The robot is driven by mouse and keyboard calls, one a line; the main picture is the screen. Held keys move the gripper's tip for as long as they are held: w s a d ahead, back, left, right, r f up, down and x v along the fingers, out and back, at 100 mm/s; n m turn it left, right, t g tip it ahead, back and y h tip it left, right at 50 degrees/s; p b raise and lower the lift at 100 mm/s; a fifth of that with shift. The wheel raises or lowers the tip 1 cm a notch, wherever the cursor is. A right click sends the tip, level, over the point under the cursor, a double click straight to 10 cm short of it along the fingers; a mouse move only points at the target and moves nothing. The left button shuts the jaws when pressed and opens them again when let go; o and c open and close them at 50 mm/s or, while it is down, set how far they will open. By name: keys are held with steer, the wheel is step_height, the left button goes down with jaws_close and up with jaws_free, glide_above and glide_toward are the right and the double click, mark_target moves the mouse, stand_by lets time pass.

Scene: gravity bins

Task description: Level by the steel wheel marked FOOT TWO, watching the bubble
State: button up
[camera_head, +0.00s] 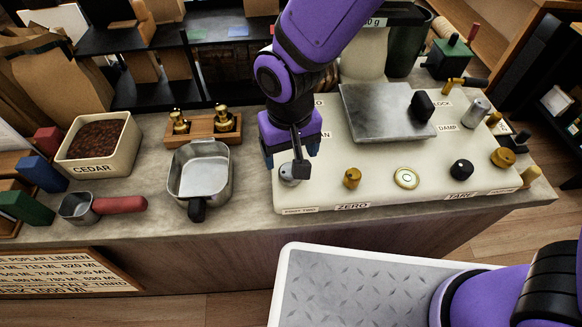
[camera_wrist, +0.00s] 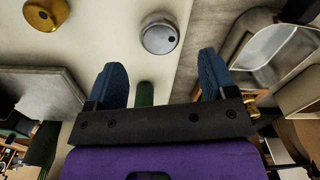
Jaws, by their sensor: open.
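The steel wheel (camera_head: 289,175) sits at the front left corner of the cream scale body (camera_head: 330,187). A small label (camera_head: 300,210), hard to read, is on the front edge below it. My gripper (camera_head: 290,155) is just above and behind the wheel, partly covering it. In the wrist view my gripper (camera_wrist: 161,72) is open and empty, with blue fingers apart. The steel wheel (camera_wrist: 159,34) lies beyond the fingertips, roughly centred between them and apart from them. The round bubble vial (camera_head: 407,178) is on the scale's front; its bubble is too small to place surely.
A brass knob (camera_head: 352,178) marked ZERO stands right of the wheel, and a black knob (camera_head: 461,169) farther right. The grey weighing plate (camera_head: 380,115) is behind. A metal scoop pan (camera_head: 200,175) lies close on the left, with brass weights (camera_head: 222,119) behind it.

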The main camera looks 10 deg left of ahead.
mark_target(290, 170)
steer(key=shift+f, duration=3.15)
